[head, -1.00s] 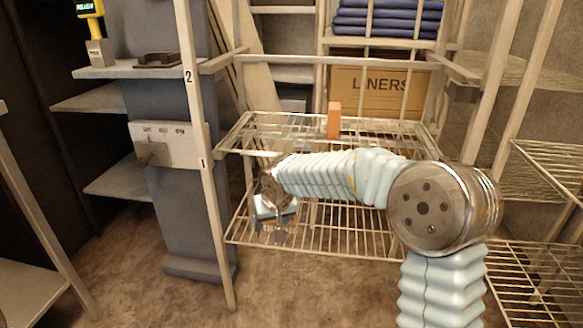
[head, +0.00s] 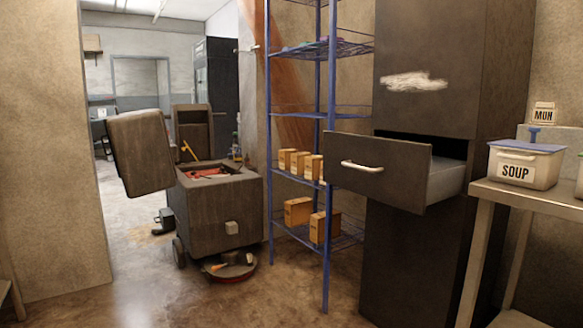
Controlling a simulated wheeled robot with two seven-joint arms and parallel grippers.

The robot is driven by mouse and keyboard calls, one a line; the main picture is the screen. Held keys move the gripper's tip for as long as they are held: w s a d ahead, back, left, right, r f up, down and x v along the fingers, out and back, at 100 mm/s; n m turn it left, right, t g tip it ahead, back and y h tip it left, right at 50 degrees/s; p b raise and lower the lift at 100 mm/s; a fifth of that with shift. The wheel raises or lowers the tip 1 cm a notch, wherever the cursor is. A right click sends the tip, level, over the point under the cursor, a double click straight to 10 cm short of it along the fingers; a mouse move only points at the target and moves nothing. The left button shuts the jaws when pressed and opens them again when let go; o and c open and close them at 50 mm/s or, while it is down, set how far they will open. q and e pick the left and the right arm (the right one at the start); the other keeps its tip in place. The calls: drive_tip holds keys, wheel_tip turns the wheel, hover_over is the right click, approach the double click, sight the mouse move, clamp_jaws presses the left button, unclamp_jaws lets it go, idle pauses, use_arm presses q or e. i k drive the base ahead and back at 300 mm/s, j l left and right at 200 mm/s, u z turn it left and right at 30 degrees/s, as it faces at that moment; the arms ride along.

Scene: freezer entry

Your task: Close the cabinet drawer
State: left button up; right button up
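A tall dark brown cabinet (head: 410,265) stands right of centre. Its drawer (head: 385,172) is pulled out well toward the left front, with a pale horizontal handle (head: 361,166) on its dark face. The drawer's grey side shows, and a dark gap opens above it in the cabinet front. Neither of my grippers is in the head view now, and nothing touches the drawer.
A blue wire shelf (head: 328,200) with several small boxes stands just left of the drawer. A wheeled dark cart (head: 225,208) with an open lid is further left. A metal table (head: 530,200) bearing a SOUP tub (head: 522,165) is at right. Floor in front is clear.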

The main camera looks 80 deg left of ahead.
sight(403, 175)
drive_tip(key=l+u, duration=0.1)
drive_tip(key=u, duration=0.35)
drive_tip(key=l+u, duration=0.15)
drive_tip(key=u, duration=0.35)
drive_tip(key=l+u, duration=0.15)
drive_tip(key=u, duration=0.3)
drive_tip(key=l+u, duration=0.1)
drive_tip(key=u, duration=0.35)
drive_tip(key=l+u, duration=0.1)
drive_tip(key=u, duration=0.4)
